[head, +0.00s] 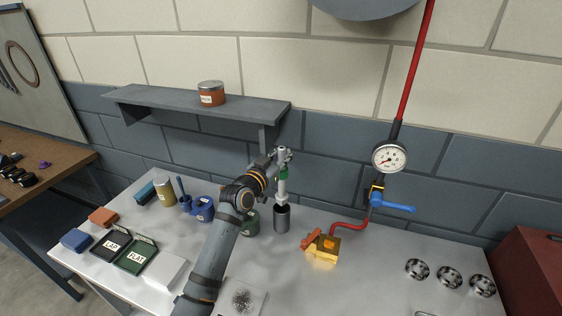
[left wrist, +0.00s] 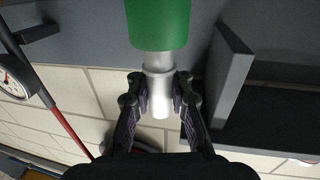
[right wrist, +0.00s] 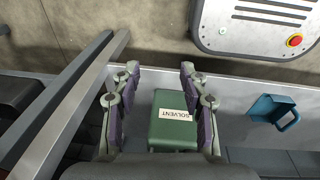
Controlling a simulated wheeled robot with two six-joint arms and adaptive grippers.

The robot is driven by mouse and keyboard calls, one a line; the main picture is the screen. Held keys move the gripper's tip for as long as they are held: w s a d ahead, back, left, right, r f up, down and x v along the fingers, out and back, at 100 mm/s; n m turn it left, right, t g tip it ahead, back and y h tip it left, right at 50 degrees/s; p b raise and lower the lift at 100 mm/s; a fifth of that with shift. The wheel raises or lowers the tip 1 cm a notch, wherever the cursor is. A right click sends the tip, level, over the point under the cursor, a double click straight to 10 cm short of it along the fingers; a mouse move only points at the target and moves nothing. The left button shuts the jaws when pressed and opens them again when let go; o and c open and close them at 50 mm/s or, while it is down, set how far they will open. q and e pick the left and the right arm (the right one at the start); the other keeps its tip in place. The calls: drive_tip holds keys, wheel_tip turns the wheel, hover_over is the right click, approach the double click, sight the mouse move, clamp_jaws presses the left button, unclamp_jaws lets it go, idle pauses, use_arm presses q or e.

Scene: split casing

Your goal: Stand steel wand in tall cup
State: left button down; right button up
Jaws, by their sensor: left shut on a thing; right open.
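The steel wand (head: 282,188) is a slim silver rod with a green band, which shows large in the left wrist view (left wrist: 159,25). My left gripper (head: 281,156) is shut on its upper silver end, also seen in the left wrist view (left wrist: 160,98). The wand hangs about upright over the tall cup (head: 282,220), a dark grey metal cylinder on the bench. Its lower end is at the cup's mouth; I cannot tell whether it is inside. My right gripper (right wrist: 154,85) is open and empty, outside the head view.
A green tin (head: 251,224) stands just left of the cup, partly behind my arm. A yellow valve block (head: 322,247) with a red pipe stands at right. A shelf (head: 190,101) is behind. In the right wrist view are a green solvent container (right wrist: 172,130) and a blue mug (right wrist: 273,111).

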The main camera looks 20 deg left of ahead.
sight(283, 170)
use_arm(q)
drive_tip(key=shift+s+d, duration=0.15)
drive_tip(key=shift+f, duration=0.15)
drive_tip(key=shift+f+b, duration=0.3)
drive_tip(key=shift+b, duration=0.1)
drive_tip(key=shift+a+f+b, duration=0.2)
drive_tip(key=shift+f+b, duration=0.8)
drive_tip(key=shift+f, duration=0.25)
wheel_tip(283, 170, down, 2)
drive_tip(key=shift+d+f+b, duration=0.1)
drive_tip(key=shift+b, duration=1)
drive_tip(key=shift+f+b, duration=0.8)
drive_tip(key=shift+f, duration=0.15)
use_arm(e)
wheel_tip(283, 170, down, 7)
drive_tip(key=shift+r, duration=0.2)
drive_tip(key=shift+d, duration=0.15)
use_arm(q)
drive_tip(key=c, duration=1.1)
unclamp_jaws()
drive_tip(key=shift+c, duration=0.2)
use_arm(e)
drive_tip(key=shift+d, duration=0.1)
